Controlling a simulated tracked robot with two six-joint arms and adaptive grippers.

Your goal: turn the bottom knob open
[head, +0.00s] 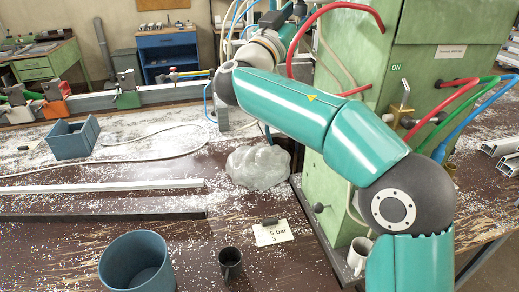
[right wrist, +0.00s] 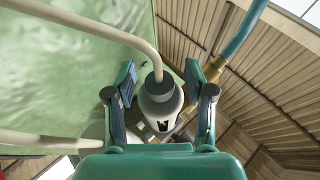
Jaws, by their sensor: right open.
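My right arm crosses the head view, and its gripper (head: 296,12) is at the top edge beside the green machine, partly cut off. In the right wrist view the right gripper (right wrist: 163,92) is open. Its two fingers stand on either side of a grey fitting (right wrist: 160,108) with a dark collar, from which a cream hose rises. I see gaps between fingers and fitting. A small dark knob (head: 318,207) sits low on the machine's left face; I cannot tell whether it is the bottom knob. A brass lever valve (head: 404,100) is on the machine's front. My left gripper is not in view.
The green machine (head: 438,68) carries red, green and blue hoses. On the bench are a blue tub (head: 138,262), a dark mug (head: 230,262), a "5 bar" card (head: 272,234), a clear bag (head: 258,166) and a metal profile (head: 100,186). A pale mug (head: 358,252) stands near the machine.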

